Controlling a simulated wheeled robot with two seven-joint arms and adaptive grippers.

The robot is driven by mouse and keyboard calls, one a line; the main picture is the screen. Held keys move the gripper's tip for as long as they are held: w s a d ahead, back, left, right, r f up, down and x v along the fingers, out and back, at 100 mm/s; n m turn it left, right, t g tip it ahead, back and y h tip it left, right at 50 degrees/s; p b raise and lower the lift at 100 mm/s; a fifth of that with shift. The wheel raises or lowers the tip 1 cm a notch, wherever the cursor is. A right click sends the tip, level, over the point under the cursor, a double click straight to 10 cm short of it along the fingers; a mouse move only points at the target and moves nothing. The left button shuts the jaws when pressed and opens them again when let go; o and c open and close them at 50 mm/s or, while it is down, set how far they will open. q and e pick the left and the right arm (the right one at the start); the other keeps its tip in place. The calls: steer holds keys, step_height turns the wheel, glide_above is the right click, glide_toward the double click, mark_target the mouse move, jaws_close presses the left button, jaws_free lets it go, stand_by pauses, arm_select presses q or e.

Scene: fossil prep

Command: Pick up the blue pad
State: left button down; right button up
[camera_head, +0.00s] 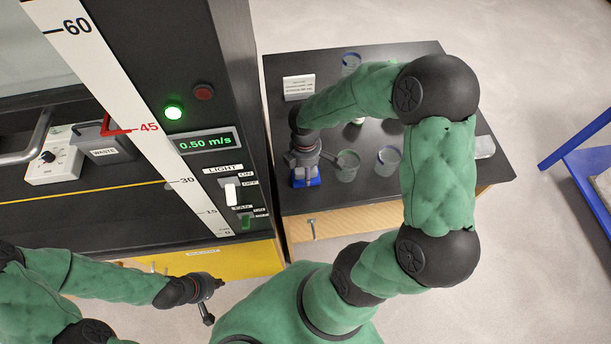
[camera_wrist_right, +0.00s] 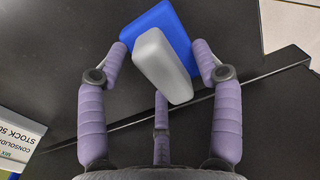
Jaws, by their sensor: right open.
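The blue pad (camera_head: 307,182) lies at the left front of the black side table, partly hidden under my right gripper (camera_head: 306,158). In the right wrist view, the blue pad (camera_wrist_right: 180,30) sits between the spread purple fingers of the right gripper (camera_wrist_right: 160,50). A light grey block (camera_wrist_right: 160,66) overlaps the pad's near side; I cannot tell whether it is part of the pad. The right gripper is open, with its fingertips close to the pad's sides; contact is unclear. My left gripper (camera_head: 207,298) is at the lower left, away from the pad; its jaw opening is unclear.
Glass beakers (camera_head: 347,166) and (camera_head: 388,160) stand right of the pad. Another jar (camera_head: 351,62) and a white label card (camera_head: 298,87) are farther back. The fume hood (camera_head: 215,100) rises close to the left.

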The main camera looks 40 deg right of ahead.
steer(key=c, duration=1.3)
steer(key=shift+o, duration=0.2)
step_height(320, 180, up, 10)
steer(key=p, duration=0.2)
steer(key=shift+p, duration=0.35)
steer(key=o, duration=0.6)
steer(key=c, duration=0.5)
steer(key=shift+o, duration=0.2)
